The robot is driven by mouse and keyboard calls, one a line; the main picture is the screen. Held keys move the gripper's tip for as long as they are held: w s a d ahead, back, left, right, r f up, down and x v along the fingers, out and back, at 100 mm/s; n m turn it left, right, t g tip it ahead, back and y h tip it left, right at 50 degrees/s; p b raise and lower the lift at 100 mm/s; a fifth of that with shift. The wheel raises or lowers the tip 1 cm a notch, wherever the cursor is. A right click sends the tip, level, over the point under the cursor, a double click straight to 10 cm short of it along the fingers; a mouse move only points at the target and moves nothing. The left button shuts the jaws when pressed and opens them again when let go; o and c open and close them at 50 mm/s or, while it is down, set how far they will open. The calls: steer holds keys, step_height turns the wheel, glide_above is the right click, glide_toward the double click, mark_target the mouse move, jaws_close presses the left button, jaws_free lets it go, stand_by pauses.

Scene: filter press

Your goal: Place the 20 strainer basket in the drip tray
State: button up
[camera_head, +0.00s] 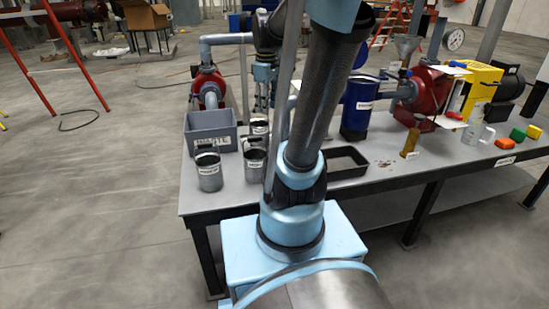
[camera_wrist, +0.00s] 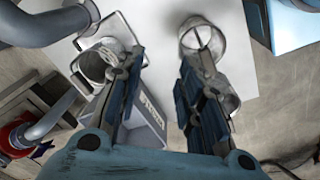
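Several grey metal strainer baskets with wire handles stand on the table: one at the front left (camera_head: 209,176), one beside it (camera_head: 254,164) and one behind (camera_head: 259,127). Their labels are too small to read, so I cannot tell which is the 20. The black drip tray (camera_head: 345,172) lies right of my arm and looks empty; my arm hides its left end. My gripper (camera_wrist: 163,52) is open, fingers apart, above the baskets. In the wrist view one basket (camera_wrist: 203,38) is at the right fingertip and another (camera_wrist: 94,66) beyond the left finger. Contact is unclear.
A grey bin marked WASTE (camera_head: 201,128) stands at the table's left. A blue canister (camera_head: 357,118), a brown object (camera_head: 410,142), a red pump (camera_head: 425,92) and a white bottle (camera_head: 473,125) stand to the right. Bare tabletop (camera_head: 440,163) shows at the front right.

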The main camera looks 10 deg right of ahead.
steer(key=s+f+m+t, duration=0.1)
steer(key=s+f+m, duration=0.8)
steer(key=s, duration=0.7)
step_height(320, 180, down, 3)
steer(key=shift+s+a+f+m, duration=0.1)
steer(key=shift+s+a+m, duration=0.2)
steer(key=shift+s+a, duration=0.15)
steer(key=shift+w+f, duration=0.15)
steer(key=shift+w, duration=0.3)
steer(key=shift+d, duration=0.1)
